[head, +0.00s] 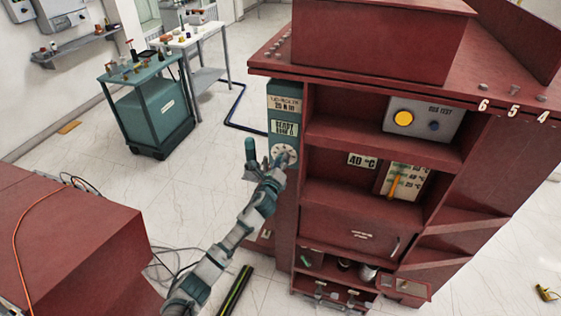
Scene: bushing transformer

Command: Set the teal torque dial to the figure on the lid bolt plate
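The teal torque dial panel (283,118) is fixed upright on the left side of the red cabinet. Its round white dial (285,153) is low on the panel; the pointer setting is too small to read. The pale lid bolt plate (285,104) at the panel's top seems to read 35 N m, with small blurred words above. A second plate (285,128) below it seems to start with READY. My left gripper (264,160) is at the dial's lower left, its fingers apart with nothing visible between them. Contact with the dial cannot be told. My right gripper is not in view.
The red cabinet (350,192) has open shelves with a grey box with a yellow knob (403,118) and a 40 °C plate (362,161). A red block (75,245) stands at lower left. A teal cart (150,105) is behind. Floor between them is mostly clear, with cables.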

